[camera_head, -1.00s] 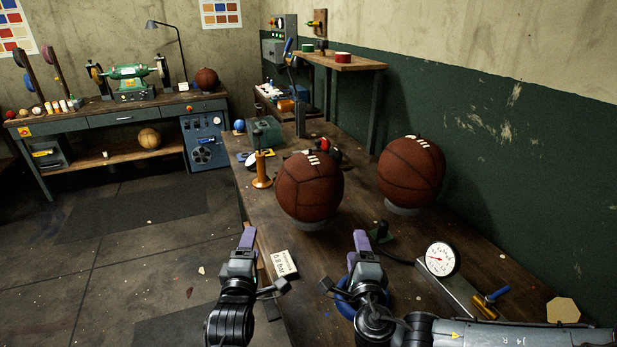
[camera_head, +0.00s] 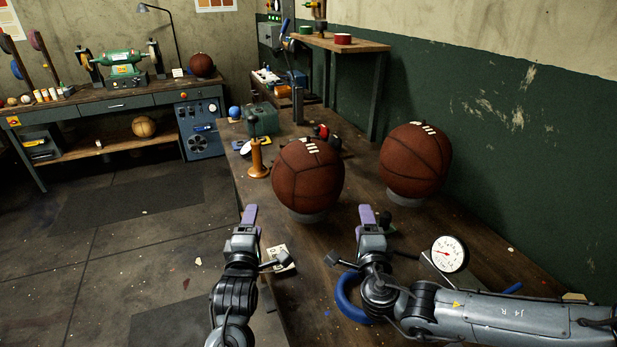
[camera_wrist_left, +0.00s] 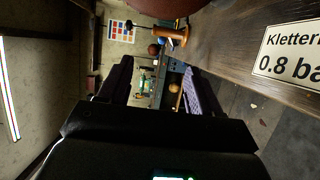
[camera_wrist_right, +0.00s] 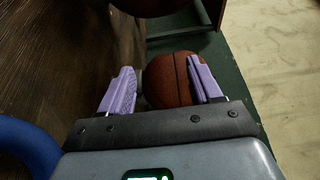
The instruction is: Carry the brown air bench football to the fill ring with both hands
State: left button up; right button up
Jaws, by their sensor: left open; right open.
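Two brown laced balls are on the bench: a left ball (camera_head: 308,180) and a right ball (camera_head: 415,162), each on a pale round support. I cannot tell which is the air bench football. A blue ring (camera_head: 346,303) lies by my right arm, also in the right wrist view (camera_wrist_right: 28,145); I cannot tell whether it is the fill ring. My left gripper (camera_head: 249,215) is open and empty, in front and left of the left ball. My right gripper (camera_head: 367,216) is open and empty, in front of the gap between the balls. Neither touches a ball.
A dial gauge (camera_head: 449,254) stands right of my right gripper. A pressure card (camera_head: 279,260) lies at the bench's left edge, near my left gripper. A wooden-handled tool (camera_head: 257,158) stands left of the left ball. The green wall (camera_head: 530,190) bounds the right.

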pick_arm(q)
jog(key=w+d, duration=0.1)
jog(key=w, duration=1)
jog(key=shift+w+d, duration=0.25)
jog(key=shift+w, duration=0.1)
pick_arm(e)
jog(key=w+a, duration=0.1)
jog(key=w, duration=1)
jog(key=shift+w+a, duration=0.25)
jog(key=shift+w, duration=0.1)
